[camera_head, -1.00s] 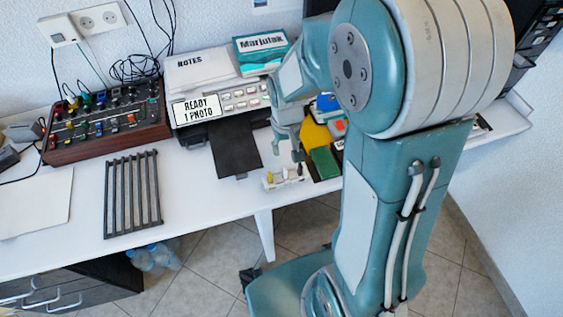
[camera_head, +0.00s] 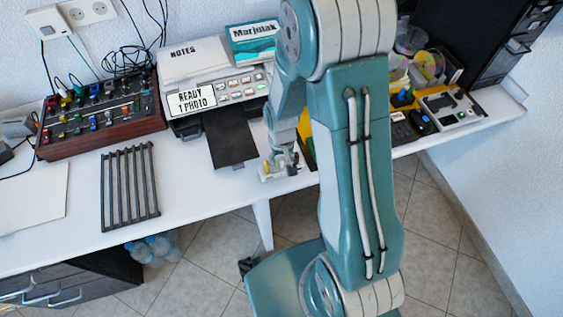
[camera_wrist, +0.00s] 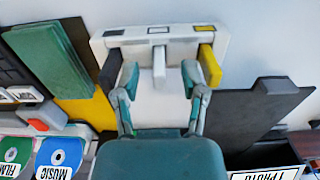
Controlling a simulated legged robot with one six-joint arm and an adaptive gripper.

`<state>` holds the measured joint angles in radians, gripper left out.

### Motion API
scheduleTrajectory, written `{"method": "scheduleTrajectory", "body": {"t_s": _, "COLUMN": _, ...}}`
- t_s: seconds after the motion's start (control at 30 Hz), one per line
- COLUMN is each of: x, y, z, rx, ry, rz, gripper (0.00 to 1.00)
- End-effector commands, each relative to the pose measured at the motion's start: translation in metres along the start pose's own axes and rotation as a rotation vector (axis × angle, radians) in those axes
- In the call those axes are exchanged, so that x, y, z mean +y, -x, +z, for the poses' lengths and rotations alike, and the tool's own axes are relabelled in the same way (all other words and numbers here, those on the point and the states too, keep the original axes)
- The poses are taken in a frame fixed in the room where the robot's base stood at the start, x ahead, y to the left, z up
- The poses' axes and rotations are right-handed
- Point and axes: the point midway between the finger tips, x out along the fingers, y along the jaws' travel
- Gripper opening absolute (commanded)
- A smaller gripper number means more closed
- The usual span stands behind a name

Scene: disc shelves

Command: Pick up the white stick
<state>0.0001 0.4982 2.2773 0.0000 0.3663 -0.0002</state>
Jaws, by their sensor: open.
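In the wrist view the white stick (camera_wrist: 159,66) stands out from the middle of a small white holder (camera_wrist: 225,38). A black stick (camera_wrist: 110,68) is to its left and a yellow stick (camera_wrist: 210,66) to its right. My gripper (camera_wrist: 160,78) is open, with one finger on each side of the white stick and a visible gap to both. The lower part of the white stick is not clear. In the head view my gripper (camera_head: 284,160) is low over the holder (camera_head: 268,176) at the desk's front edge, hiding the white stick.
A dark flat panel (camera_head: 230,138) lies behind the holder, below the printer (camera_head: 215,85). A dark rack (camera_head: 130,188) and a mixer (camera_head: 100,120) are to the left. In the wrist view, a green block (camera_wrist: 48,58) on a yellow sheet (camera_wrist: 92,107) and labelled discs are close by.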

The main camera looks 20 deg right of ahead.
Motion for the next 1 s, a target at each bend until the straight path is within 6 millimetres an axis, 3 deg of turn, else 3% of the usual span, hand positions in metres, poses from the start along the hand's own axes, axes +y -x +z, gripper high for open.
{"method": "scheduleTrajectory", "body": {"t_s": 0.23, "x": 0.0, "y": -0.0013, "z": 0.0001, "rx": 0.0, "ry": 0.0, "rz": 0.0, "gripper": 0.55}}
{"method": "scheduleTrajectory", "body": {"t_s": 0.3, "x": 0.0, "y": -0.0015, "z": -0.0001, "rx": 0.0, "ry": 0.0, "rz": 0.0, "gripper": 0.28}}
{"method": "scheduleTrajectory", "body": {"t_s": 0.4, "x": 0.0, "y": -0.0014, "z": -0.0002, "rx": 0.0, "ry": 0.0, "rz": 0.0, "gripper": 0.02}}
{"method": "scheduleTrajectory", "body": {"t_s": 1.0, "x": 0.0, "y": 0.0059, "z": -0.0018, "rx": 0.003, "ry": 0.0, "rz": 0.0, "gripper": 0.0}}
